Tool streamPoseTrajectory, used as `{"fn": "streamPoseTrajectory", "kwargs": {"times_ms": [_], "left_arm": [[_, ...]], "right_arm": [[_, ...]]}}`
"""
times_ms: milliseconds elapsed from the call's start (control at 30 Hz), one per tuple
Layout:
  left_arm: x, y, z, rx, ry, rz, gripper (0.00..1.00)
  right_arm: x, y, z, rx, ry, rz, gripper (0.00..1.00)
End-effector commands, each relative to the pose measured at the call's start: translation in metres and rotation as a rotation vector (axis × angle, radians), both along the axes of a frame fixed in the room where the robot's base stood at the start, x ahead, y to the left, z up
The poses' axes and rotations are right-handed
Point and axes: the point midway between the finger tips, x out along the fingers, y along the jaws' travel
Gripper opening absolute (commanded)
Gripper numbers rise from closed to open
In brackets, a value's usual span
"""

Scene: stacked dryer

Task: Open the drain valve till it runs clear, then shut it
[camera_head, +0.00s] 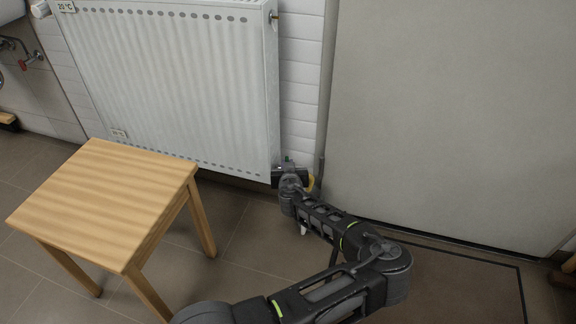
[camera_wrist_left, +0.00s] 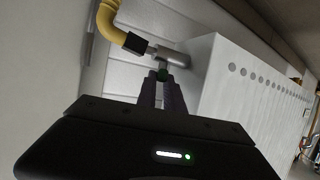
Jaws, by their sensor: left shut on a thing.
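My left gripper (camera_head: 287,168) is at the lower right corner of the white radiator (camera_head: 170,80). In the left wrist view its fingers (camera_wrist_left: 162,88) are shut on the drain valve's small dark green handle (camera_wrist_left: 162,74). The grey metal valve body (camera_wrist_left: 174,58) sits just beyond the fingertips, beside the radiator's end. A yellow hose (camera_wrist_left: 122,36) with a black end piece (camera_wrist_left: 137,44) joins the valve; a bit of it shows in the head view (camera_head: 311,183). No water is visible, and the valve's setting cannot be told. My right gripper is out of view.
A wooden stool (camera_head: 110,195) stands left of my arm, in front of the radiator. A large grey panel (camera_head: 450,110) rises on the right. Red-handled pipe fittings (camera_head: 30,58) are at the far left. Tiled floor between stool and arm is clear.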

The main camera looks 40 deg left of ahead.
Motion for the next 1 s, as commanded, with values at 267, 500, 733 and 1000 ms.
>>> {"fn": "streamPoseTrajectory", "kwargs": {"times_ms": [267, 500, 733, 1000], "left_arm": [[0.000, -0.001, -0.002, -0.002, 0.002, 0.000, 0.14], [0.000, 0.000, -0.001, -0.001, 0.002, 0.000, 0.34], [0.000, -0.001, -0.001, -0.002, 0.001, 0.001, 0.34], [-0.015, -0.014, 0.011, -0.003, 0.000, 0.001, 0.34]], "right_arm": [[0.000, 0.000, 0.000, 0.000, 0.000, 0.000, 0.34], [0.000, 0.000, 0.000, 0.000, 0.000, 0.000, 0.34], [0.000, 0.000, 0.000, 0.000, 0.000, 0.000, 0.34], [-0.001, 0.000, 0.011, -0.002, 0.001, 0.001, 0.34]]}}
